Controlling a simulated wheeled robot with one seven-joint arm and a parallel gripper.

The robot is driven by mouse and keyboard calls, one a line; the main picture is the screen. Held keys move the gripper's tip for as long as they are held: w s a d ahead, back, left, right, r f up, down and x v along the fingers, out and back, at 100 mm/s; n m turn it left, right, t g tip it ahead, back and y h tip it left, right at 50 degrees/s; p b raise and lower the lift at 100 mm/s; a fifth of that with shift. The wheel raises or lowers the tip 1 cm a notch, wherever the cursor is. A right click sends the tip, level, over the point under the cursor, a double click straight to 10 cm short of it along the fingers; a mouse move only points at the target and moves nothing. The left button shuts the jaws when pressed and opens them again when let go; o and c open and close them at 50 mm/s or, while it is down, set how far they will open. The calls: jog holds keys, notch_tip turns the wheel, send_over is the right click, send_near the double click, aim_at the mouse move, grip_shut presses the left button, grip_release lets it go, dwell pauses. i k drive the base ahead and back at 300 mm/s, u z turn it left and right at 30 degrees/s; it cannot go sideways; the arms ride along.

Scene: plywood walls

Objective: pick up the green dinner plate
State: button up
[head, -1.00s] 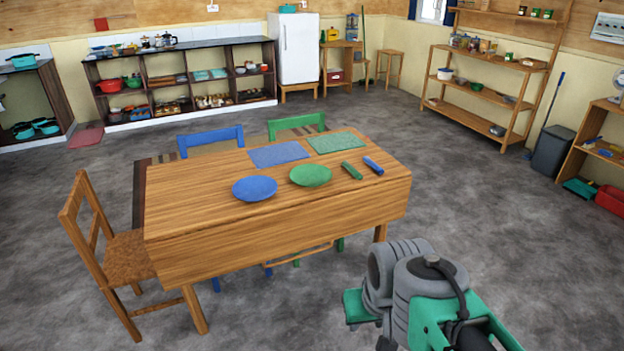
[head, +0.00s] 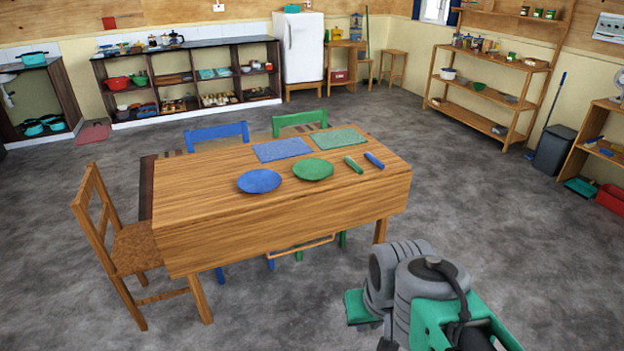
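The green dinner plate (head: 313,169) lies flat on the wooden table (head: 215,208), near the table's front edge. A blue plate (head: 259,181) lies just to its left. My arm shows at the lower right, in front of and to the right of the table, well apart from the plate. My gripper (head: 358,307) shows only in part, as a green piece at the arm's left side. Its fingertips cannot be made out, nor whether it is open or shut.
Behind the plates lie a blue placemat (head: 283,150) and a green placemat (head: 338,139). A green roll (head: 353,164) and a blue roll (head: 374,160) lie right of the plate. A wooden chair (head: 133,245) stands at the table's left end. The floor right of the table is clear.

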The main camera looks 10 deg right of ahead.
aim_at(313, 169)
jog(key=z, duration=0.85)
jog(key=k, duration=0.15)
jog(key=u, duration=2.05)
jog(key=i, duration=1.8)
jog(key=z, duration=1.15)
jog(key=i, duration=0.95)
jog(key=z, duration=0.15)
